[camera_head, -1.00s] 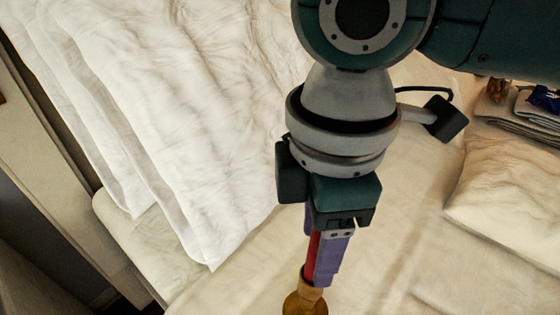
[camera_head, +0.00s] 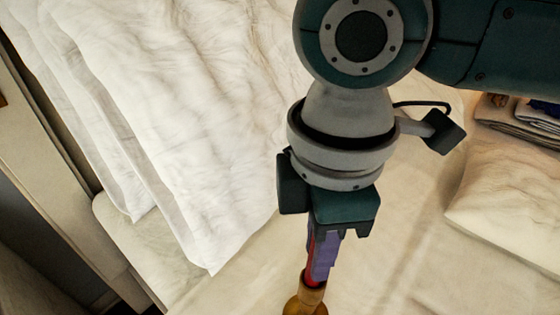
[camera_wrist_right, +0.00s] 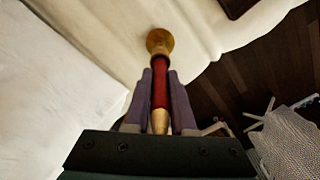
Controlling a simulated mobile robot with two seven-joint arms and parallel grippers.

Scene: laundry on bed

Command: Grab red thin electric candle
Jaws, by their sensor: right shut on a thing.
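The red thin electric candle (camera_wrist_right: 160,92) stands between the two purple fingers of my right gripper (camera_wrist_right: 160,98) in the right wrist view, with its brass-coloured base (camera_wrist_right: 160,41) beyond the fingertips. In the head view my right gripper (camera_head: 318,268) points down and is shut on the candle. A strip of the red candle (camera_head: 312,276) shows beside the purple fingers, and its brass base (camera_head: 306,303) is at the bottom edge of the picture, partly cut off. Whether the base touches the bed cannot be told. My left gripper is not in view.
A white duvet (camera_head: 180,120) covers the bed at the left. A pale pillow (camera_head: 510,205) lies at the right, with folded clothes (camera_head: 515,118) behind it. Dark wooden floor (camera_wrist_right: 245,75) and a light patterned object (camera_wrist_right: 290,140) show beyond the bed edge.

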